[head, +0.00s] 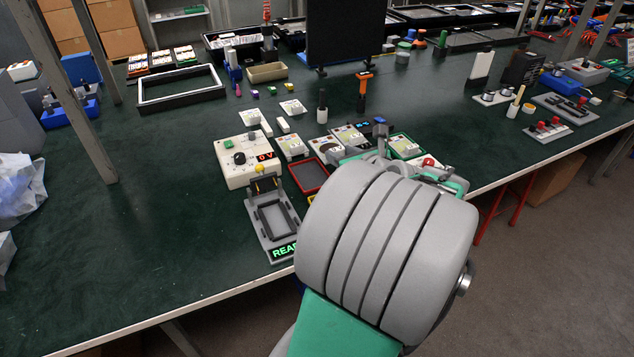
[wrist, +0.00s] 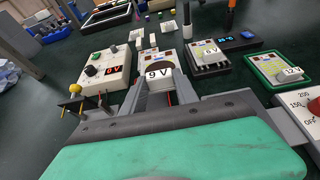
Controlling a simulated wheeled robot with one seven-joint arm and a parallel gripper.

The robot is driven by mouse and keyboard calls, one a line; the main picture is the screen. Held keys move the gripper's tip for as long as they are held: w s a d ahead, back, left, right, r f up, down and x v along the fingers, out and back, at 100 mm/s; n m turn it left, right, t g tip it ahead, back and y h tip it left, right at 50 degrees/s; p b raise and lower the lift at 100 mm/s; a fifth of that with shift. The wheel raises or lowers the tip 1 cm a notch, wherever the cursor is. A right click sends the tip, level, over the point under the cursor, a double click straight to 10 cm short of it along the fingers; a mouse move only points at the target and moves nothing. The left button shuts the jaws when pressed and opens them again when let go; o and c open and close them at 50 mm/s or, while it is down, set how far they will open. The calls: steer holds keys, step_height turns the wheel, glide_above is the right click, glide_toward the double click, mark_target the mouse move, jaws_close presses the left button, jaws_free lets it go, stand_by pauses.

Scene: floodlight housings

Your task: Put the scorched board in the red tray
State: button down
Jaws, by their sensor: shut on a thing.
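My gripper (wrist: 163,82) is shut on the white block marked 9 V of a small board (wrist: 157,62). Its lower part is hidden by the gripper body, so I cannot tell whether it touches the bench. In the head view my wrist hides the fingers. A board with a dark round patch (head: 322,149) shows just left of my wrist, looking scorched; I cannot tell for sure whether it is the held one. The red tray (head: 306,190) lies empty left of my wrist, beside the test fixture.
The 0 V meter box (head: 246,160) and empty test fixture (head: 263,246) stand at left. A 6 V board (wrist: 208,56), a blue display unit (wrist: 240,43) and a green tray (wrist: 258,76) with a 12 V board stand to the right.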

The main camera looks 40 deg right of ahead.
steer(key=w+a+f, duration=0.1)
steer(key=f, duration=0.1)
steer(key=w+a+f+b, duration=0.1)
steer(key=w+f, duration=0.1)
steer(key=w+a+f, duration=0.1)
steer(key=f, duration=0.1)
steer(key=shift+w+a+f+b, duration=0.15)
steer(key=shift+a+f+b, duration=0.05)
steer(key=shift+f+b, duration=0.2)
step_height(320, 180, down, 2)
steer(key=shift+b, duration=0.45)
steer(key=shift+d+f, duration=0.1)
steer(key=shift+f, duration=0.2)
steer(key=shift+r, duration=0.15)
steer(key=c, duration=0.9)
jaws_free()
steer(key=shift+c, duration=0.2)
